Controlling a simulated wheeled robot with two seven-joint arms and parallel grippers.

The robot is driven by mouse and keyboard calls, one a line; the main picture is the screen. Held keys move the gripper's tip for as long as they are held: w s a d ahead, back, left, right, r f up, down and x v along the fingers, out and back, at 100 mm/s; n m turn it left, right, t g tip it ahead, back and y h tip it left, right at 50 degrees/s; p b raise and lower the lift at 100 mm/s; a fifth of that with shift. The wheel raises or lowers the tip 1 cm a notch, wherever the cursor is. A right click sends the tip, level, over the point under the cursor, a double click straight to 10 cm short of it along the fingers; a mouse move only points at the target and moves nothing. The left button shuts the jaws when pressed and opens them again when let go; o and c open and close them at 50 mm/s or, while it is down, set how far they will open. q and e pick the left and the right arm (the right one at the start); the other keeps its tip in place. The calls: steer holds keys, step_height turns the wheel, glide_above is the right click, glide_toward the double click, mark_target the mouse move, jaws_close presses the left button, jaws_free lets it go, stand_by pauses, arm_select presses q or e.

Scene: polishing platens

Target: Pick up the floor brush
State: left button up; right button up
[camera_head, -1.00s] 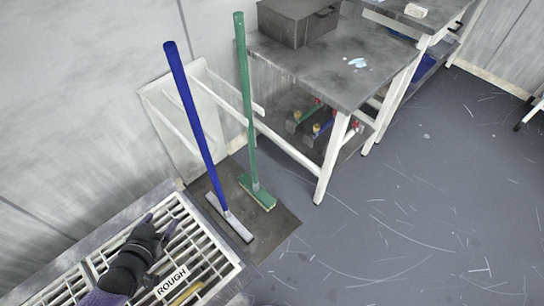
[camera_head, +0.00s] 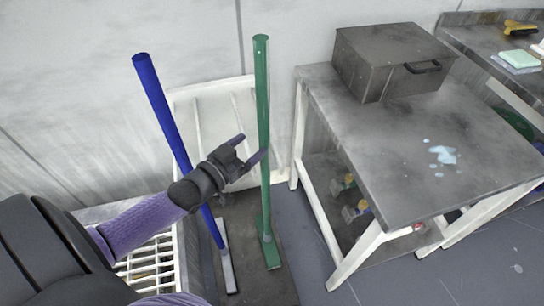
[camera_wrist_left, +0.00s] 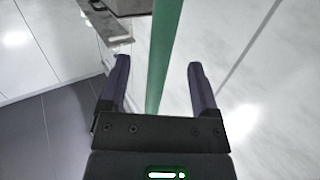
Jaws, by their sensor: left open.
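The floor brush has a long green handle (camera_head: 262,110) and a green head (camera_head: 271,252) on a dark mat. It stands upright near the wall. My left gripper (camera_head: 249,148) is open at the left of the handle, with its fingertips close to it at mid height. In the left wrist view the green handle (camera_wrist_left: 163,50) shows between the two spread fingers of my left gripper (camera_wrist_left: 158,66), with gaps on both sides. I cannot tell how deep it lies between them. My right gripper is not in view.
A blue-handled tool (camera_head: 165,110) with a grey head stands to the left, partly behind my left wrist. A grey table (camera_head: 400,150) with a dark box (camera_head: 392,62) stands close on the right. A white grate (camera_head: 150,262) lies at lower left.

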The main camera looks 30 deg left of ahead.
mark_target(260, 138)
arm_select(q)
steer(key=w+b, duration=0.2)
steer(key=w, duration=0.1)
steer(key=w+b, duration=0.1)
steer(key=w, duration=0.1)
steer(key=shift+d+f, duration=0.2)
steer(key=shift+f, duration=0.05)
steer(key=shift+w+r, duration=0.1)
steer(key=shift+w, duration=0.2)
steer(key=shift+w+r, duration=0.1)
steer(key=c, duration=1.1)
jaws_close()
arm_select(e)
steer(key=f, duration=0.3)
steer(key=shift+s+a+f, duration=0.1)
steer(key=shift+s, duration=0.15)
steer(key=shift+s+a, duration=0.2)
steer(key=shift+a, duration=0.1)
arm_select(q)
steer(key=shift+r, duration=0.1)
